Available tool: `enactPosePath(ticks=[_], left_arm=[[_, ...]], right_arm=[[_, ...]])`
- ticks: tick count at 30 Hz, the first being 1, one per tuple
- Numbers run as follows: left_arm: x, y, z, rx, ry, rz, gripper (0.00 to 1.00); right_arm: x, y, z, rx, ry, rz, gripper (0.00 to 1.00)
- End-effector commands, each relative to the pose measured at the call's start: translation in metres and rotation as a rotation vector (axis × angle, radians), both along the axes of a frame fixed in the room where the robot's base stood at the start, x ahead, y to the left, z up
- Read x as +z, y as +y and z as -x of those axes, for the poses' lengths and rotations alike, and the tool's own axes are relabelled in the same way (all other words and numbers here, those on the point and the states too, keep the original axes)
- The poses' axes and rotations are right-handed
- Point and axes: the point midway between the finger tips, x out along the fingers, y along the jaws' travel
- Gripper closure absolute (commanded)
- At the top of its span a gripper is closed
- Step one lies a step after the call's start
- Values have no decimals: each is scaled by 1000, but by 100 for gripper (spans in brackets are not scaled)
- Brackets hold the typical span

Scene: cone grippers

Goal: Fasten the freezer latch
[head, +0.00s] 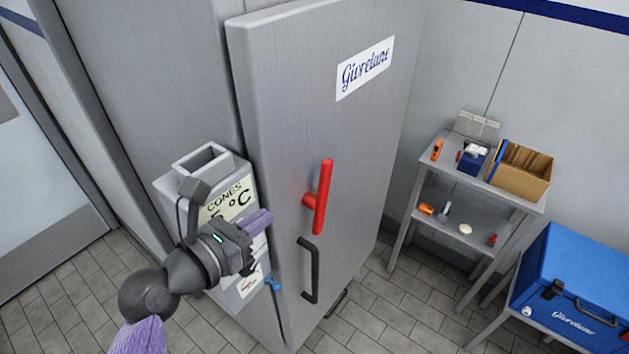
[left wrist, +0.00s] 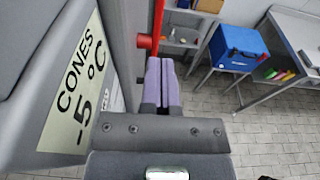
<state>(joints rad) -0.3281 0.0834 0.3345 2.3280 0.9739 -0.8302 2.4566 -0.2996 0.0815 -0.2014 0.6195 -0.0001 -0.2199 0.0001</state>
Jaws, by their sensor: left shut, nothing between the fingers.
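The tall grey freezer door (head: 360,150) carries a red latch lever (head: 323,197) on a round red hub, standing nearly upright with a slight tilt. A black pull handle (head: 308,270) is below it. In the left wrist view the red lever (left wrist: 157,30) shows just beyond the fingertips. My left gripper (head: 268,220) has purple fingers, shut together and empty, left of the lever and apart from it in the head view. The wrist view shows the closed fingers (left wrist: 161,80) pointing toward the lever; I cannot tell whether they touch it. My right gripper is not in view.
A grey box with a "CONES" sign (head: 229,204) is close behind my left gripper. A metal shelf (head: 470,185) holds a cardboard box (head: 521,170) and small items. A blue cooler (head: 575,290) stands at right. Tiled floor between is clear.

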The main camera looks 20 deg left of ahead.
Motion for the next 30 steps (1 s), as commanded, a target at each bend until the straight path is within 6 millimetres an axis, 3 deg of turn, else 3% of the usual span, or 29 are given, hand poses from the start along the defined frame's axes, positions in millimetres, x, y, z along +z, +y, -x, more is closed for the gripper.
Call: enactPosePath(ticks=[18, 24, 30], left_arm=[[-21, -41, -111, -3, 0, -3, 100], [-24, -46, -124, -3, 1, -3, 100], [-24, -46, -125, -2, 1, -3, 100]], right_arm=[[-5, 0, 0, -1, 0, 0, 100], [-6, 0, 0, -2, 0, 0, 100], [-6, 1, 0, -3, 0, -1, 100]])
